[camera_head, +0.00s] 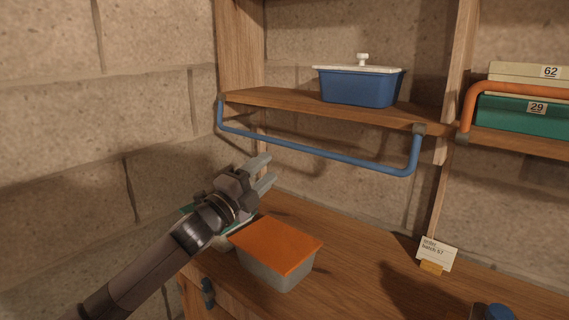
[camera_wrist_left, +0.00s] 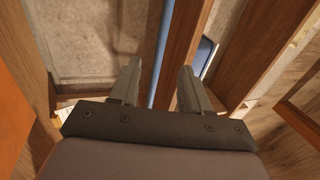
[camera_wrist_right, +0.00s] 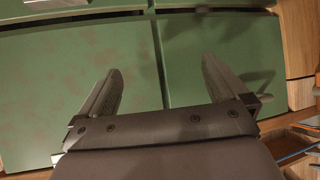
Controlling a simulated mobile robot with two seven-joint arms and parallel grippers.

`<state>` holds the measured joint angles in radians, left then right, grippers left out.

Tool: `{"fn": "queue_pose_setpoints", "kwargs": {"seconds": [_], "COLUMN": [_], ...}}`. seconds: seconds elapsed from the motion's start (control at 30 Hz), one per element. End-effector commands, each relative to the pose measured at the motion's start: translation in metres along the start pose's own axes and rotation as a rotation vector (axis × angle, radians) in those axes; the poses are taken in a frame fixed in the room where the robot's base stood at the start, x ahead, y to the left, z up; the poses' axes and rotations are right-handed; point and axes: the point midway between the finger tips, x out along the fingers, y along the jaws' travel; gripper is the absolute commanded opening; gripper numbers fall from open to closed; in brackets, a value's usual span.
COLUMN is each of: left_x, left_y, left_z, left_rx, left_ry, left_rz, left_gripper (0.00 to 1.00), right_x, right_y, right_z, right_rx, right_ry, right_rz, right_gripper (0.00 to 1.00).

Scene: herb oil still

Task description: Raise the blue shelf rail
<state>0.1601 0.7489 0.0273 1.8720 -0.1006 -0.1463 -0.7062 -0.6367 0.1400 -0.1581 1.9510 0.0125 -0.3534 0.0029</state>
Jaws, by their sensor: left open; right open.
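The blue shelf rail (camera_head: 318,153) is a U-shaped bar hanging below the front of a wooden shelf (camera_head: 285,104), its ends at the shelf's two sides. My left gripper (camera_head: 267,172) is open, below the left half of the bar in the head view. In the left wrist view the rail (camera_wrist_left: 162,50) runs lengthwise between the two spread fingers (camera_wrist_left: 160,72). They do not visibly touch it, and I cannot tell its exact depth from the fingertips. My right gripper (camera_wrist_right: 164,82) is open and empty, facing green panels (camera_wrist_right: 128,65); it is outside the head view.
A blue tub with a white lid (camera_head: 360,86) stands on the shelf. An orange rail (camera_head: 470,103) fronts the neighbouring shelf with labelled boxes (camera_head: 530,111). An orange-lidded box (camera_head: 276,246) sits on the counter (camera_head: 355,262) below my left gripper. A card (camera_head: 437,253) stands farther right.

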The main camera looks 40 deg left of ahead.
Motion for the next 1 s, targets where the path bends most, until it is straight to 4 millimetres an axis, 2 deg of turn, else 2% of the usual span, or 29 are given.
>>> {"fn": "queue_pose_setpoints", "kwargs": {"seconds": [0.27, 1.0], "left_x": [0.007, 0.077], "left_y": [0.0, 0.0], "left_z": [0.0, 0.0], "left_rx": [-0.003, -0.004], "left_ry": [0.0, -0.001], "left_rz": [0.001, 0.001], "left_gripper": [0.47, 0.47], "right_x": [-0.004, -0.011], "right_y": [-0.001, -0.002], "right_z": [0.004, -0.004], "right_rx": [0.002, 0.002], "right_ry": [-0.013, -0.016], "right_rz": [-0.002, -0.003], "right_gripper": [1.0, 1.0]}}
